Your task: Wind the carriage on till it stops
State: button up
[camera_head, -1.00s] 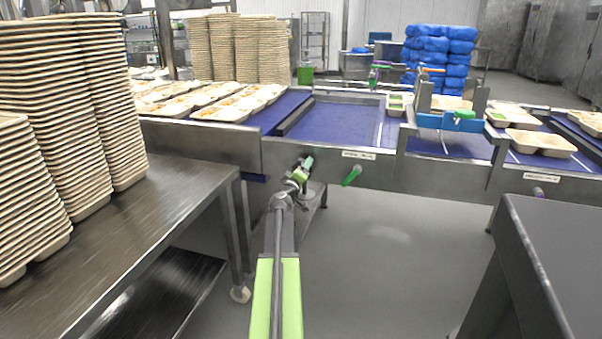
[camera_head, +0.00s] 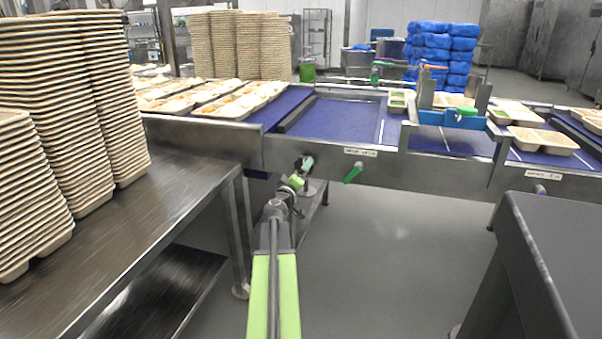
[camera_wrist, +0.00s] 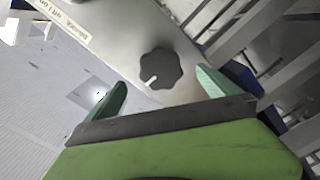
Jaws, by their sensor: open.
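A dark lobed knob (camera_wrist: 160,69) with a white pointer mark sits on a steel panel in the wrist view. My gripper (camera_wrist: 164,86) is open, with one green finger on either side of the knob's near edge and gaps to it; I cannot tell whether the tips reach its depth. In the head view my gripper (camera_head: 302,172) is at the conveyor's front panel (camera_head: 400,168), left of a green handle (camera_head: 354,172), and hides the knob's area. A blue crosspiece (camera_head: 452,119) with a green top spans the belt; I cannot tell whether it is the carriage.
Tall tray stacks (camera_head: 60,120) stand on a steel table (camera_head: 150,210) at left, close to my arm. A dark-topped unit (camera_head: 550,240) stands at right. Filled trays (camera_head: 215,98) lie on the belt. The floor between is clear.

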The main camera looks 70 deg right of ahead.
jog(key=a+m, duration=0.5)
jog(key=m, duration=1.4)
jog(key=d, duration=1.1)
jog(key=shift+w, duration=0.2)
jog(key=shift+c, duration=0.4)
jog(key=c, duration=1.3)
jog(key=n, duration=0.3)
